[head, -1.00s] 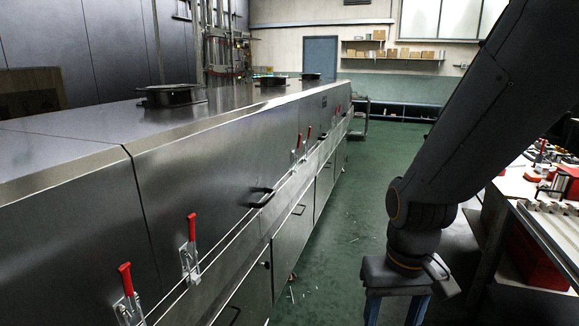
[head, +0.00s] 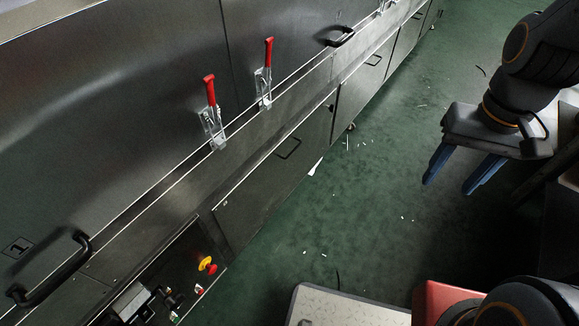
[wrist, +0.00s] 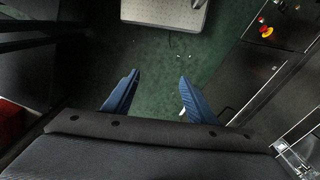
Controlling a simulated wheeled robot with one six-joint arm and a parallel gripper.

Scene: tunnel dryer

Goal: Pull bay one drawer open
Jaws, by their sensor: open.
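A dark steel front panel marked "1" (head: 18,247) has a black bar handle (head: 50,272) at lower left in the head view. A lower drawer-like panel (head: 255,190) with its own black handle (head: 288,149) sits below and to the right, and appears flush; I cannot tell which is the bay one drawer. My gripper (head: 455,180), with blue fingers, is open and empty over the floor at right, apart from the panels. In the wrist view, my gripper (wrist: 158,77) points over green floor, with the panels to its right.
Two red-handled clamps (head: 211,92) (head: 268,52) stand on the front. A control box with yellow and red buttons (head: 207,265) is below. Another black handle (head: 343,36) is farther along. Green floor (head: 380,190) with scattered debris lies between dryer and arm.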

